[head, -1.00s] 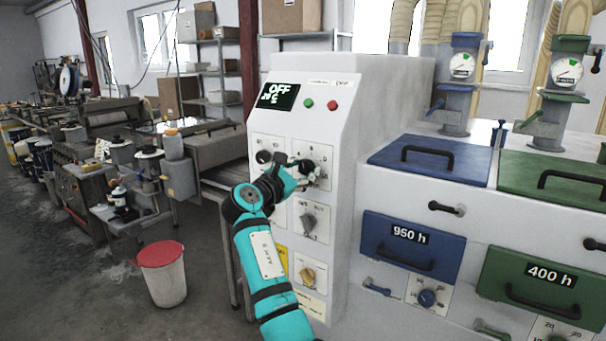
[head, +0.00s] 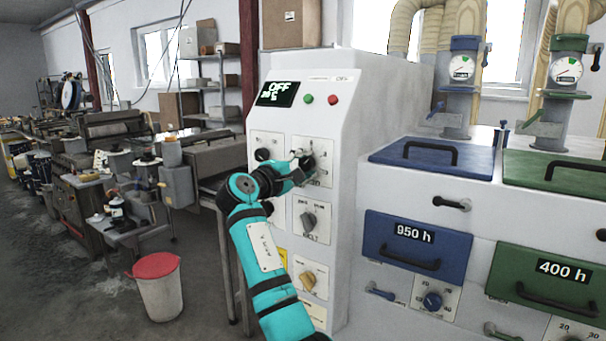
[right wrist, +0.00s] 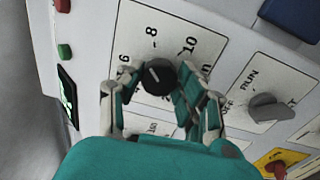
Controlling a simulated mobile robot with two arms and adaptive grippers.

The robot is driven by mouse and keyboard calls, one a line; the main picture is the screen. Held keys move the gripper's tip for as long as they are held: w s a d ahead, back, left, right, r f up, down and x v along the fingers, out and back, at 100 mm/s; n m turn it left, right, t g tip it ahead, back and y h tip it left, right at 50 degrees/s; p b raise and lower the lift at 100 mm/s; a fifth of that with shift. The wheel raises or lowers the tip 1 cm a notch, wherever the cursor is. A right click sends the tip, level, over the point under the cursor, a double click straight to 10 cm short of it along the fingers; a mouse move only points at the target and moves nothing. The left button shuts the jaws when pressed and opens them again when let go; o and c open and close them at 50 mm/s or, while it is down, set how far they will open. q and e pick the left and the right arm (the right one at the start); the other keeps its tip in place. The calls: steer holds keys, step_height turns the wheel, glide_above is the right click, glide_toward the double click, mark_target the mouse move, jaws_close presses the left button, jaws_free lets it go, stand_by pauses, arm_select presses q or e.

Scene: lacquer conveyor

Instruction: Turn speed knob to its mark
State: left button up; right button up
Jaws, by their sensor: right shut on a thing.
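The speed knob (right wrist: 158,76) is black with a white pointer line, on a white plate (right wrist: 135,25) whose printed scale shows 6, 8 and 10. A target mark cannot be made out. My right gripper (right wrist: 154,84) is shut on this knob, with its fingers on both sides in the right wrist view. In the head view my right gripper (head: 303,164) is at the upper right dial of the white control cabinet (head: 340,110), and its fingers hide much of the knob. My left gripper is not in view.
A second black knob (head: 263,155) is to the left. Blue and green drawers are at right.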

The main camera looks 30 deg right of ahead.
steer(key=m+b, duration=0.2)
steer(key=m, duration=0.2)
steer(key=shift+f, duration=0.1)
steer(key=m+b, duration=0.1)
steer(key=m, duration=0.2)
steer(key=shift+m+b, duration=0.3)
steer(key=shift+b, duration=0.1)
steer(key=m+b, duration=0.1)
steer(key=m, duration=0.3)
steer(key=shift+m+b, duration=0.3)
steer(key=shift+b, duration=0.05)
steer(key=shift+m+b, duration=0.45)
steer(key=shift+m, duration=1.25)
steer(key=o, duration=1.1)
steer(key=shift+w, duration=0.1)
steer(key=shift+o, duration=0.2)
